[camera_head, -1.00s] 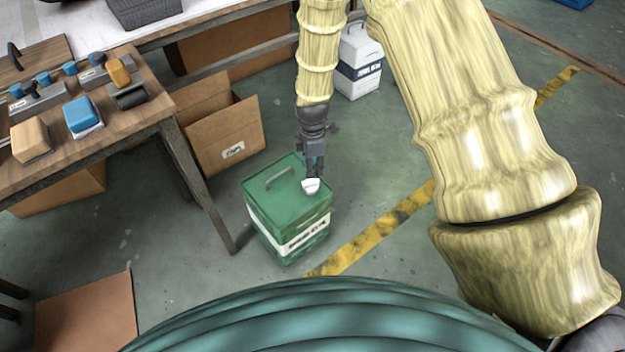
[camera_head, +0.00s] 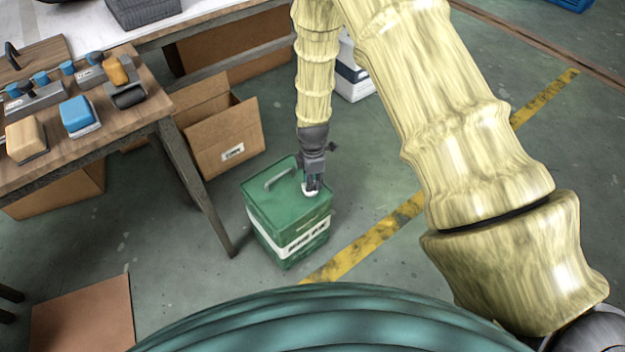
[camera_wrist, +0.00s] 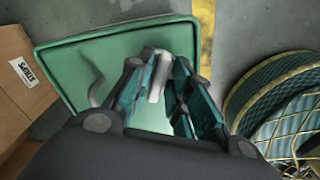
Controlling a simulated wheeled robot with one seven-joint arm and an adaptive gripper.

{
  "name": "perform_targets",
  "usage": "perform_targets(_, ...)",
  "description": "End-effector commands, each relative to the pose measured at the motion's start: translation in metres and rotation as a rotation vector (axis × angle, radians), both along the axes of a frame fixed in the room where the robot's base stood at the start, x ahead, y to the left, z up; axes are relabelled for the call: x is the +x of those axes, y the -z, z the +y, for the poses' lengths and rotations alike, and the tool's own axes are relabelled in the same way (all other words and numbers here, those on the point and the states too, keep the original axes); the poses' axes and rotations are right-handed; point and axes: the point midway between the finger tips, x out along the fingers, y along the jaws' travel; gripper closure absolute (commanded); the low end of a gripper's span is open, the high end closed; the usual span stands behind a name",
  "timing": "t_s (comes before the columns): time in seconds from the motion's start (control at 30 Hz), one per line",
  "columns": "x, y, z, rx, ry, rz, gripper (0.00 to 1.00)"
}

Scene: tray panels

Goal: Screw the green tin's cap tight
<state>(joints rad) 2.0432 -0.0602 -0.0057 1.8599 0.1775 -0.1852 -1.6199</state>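The green tin (camera_head: 288,215) stands upright on the floor, with a white label band and a handle on its lid. Its white cap (camera_head: 310,190) sits at the right side of the top, partly hidden by my fingers. My gripper (camera_head: 312,186) points down at the cap. In the wrist view, the tin's green top (camera_wrist: 100,62) fills the middle, and the white cap (camera_wrist: 158,75) shows between the two fingertips of my gripper (camera_wrist: 160,68). The fingers flank the cap closely; I cannot tell whether they press on it. How far the cap is screwed down is also unclear.
An open cardboard box (camera_head: 222,140) stands behind and left of the tin. A wooden table (camera_head: 150,105) with blocks is at the left. A white tin (camera_head: 352,82) stands behind my arm. A yellow floor line (camera_head: 365,245) runs right of the green tin; the floor there is clear.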

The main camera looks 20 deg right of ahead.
Motion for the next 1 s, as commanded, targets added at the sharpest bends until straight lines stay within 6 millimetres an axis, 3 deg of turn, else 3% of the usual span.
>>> perform_targets(0.07, -0.0001, 0.0, 0.0, 0.0, 0.0, 0.0, 1.0)
perform_targets(0.57, -0.001, -0.0021, 0.0001, 0.0, 0.067, 0.001, 1.0)
perform_targets(1.0, -0.0035, -0.0039, 0.001, 0.0, 0.421, 0.002, 1.0)
